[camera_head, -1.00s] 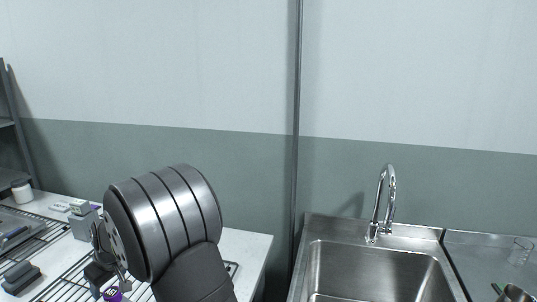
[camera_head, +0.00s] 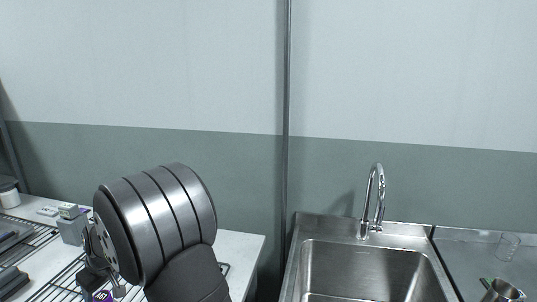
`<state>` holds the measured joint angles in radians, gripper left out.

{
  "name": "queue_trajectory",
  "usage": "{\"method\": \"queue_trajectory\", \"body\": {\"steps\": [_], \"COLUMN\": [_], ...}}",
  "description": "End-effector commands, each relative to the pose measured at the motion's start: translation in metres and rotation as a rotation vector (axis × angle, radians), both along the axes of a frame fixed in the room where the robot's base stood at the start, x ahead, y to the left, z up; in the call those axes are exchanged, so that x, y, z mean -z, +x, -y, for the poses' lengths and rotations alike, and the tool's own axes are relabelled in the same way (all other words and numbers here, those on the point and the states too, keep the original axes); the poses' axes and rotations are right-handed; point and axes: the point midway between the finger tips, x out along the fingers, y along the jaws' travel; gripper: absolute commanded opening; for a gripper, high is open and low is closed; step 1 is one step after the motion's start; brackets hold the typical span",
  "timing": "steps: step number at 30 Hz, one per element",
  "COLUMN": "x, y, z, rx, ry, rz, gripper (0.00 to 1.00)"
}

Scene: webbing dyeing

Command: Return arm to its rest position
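My arm's large dark grey link (camera_head: 162,215) stands over the white table at the lower left. Its flange end faces left, toward the wire racks. Small dark parts below and left of the flange look like my gripper (camera_head: 98,272), close to the rack. They are mostly hidden by the link and the bottom edge of the picture. I cannot see the fingertips or whether anything is held.
Wire racks (camera_head: 52,287), a grey box (camera_head: 71,231) and a white jar (camera_head: 9,193) stand on the white table (camera_head: 240,250). A steel sink (camera_head: 365,268) with a tall faucet (camera_head: 375,205) is at right, beside a glass (camera_head: 508,246) and a metal cup (camera_head: 502,291). A vertical pole (camera_head: 286,120) stands between.

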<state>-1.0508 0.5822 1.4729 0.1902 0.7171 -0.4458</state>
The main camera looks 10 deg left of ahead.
Motion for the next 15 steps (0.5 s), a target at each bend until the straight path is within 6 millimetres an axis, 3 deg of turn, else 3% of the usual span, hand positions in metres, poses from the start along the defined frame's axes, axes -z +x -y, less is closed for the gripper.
{"method": "queue_trajectory", "body": {"steps": [13,15], "x": [-0.083,-0.068], "y": [-0.006,-0.006], "z": [0.035,0.03], "rx": [0.002,0.001], "ry": [0.001,-0.008], "rz": [0.0,-0.005], "gripper": [0.62,0.62]}}
